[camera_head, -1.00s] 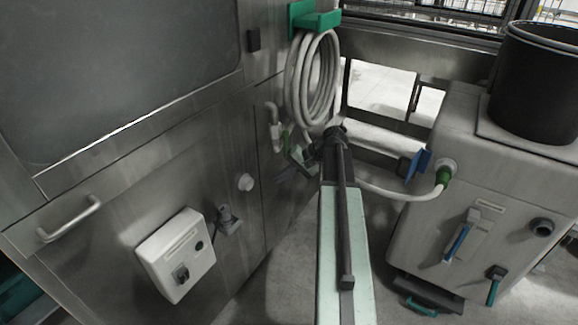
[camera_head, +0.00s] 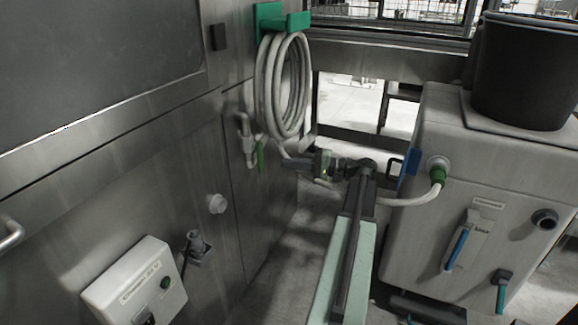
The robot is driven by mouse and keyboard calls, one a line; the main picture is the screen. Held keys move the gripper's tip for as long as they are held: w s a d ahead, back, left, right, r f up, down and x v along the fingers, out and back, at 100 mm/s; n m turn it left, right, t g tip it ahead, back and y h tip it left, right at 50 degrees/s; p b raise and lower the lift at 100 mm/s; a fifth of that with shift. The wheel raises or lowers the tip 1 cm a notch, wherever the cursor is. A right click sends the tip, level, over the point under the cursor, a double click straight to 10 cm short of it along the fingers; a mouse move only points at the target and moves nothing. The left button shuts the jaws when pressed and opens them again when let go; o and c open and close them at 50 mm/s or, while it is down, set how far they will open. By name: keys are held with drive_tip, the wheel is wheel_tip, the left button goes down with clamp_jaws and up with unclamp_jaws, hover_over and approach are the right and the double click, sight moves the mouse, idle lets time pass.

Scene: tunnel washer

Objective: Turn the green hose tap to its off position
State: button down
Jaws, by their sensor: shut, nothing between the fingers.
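The green hose tap (camera_head: 260,154) shows as a narrow green lever, hanging close to vertical beside a pale bent pipe (camera_head: 245,138) on the steel washer wall. The white hose coil (camera_head: 283,85) hangs just above and to its right. My gripper (camera_head: 288,163) is shut and empty. It points left toward the wall from the end of my arm, a little to the right of the lever, with a visible gap between them in the picture. Depth between them is hard to judge.
A green hose hanger (camera_head: 283,20) holds the coil. The hose (camera_head: 405,201) runs behind my arm to a grey tank (camera_head: 440,130) with a blue handle (camera_head: 408,172) near its fitting.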

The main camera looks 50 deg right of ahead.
sight(260, 158)
drive_tip(key=x, duration=0.6)
drive_tip(key=shift+w+d, duration=0.1)
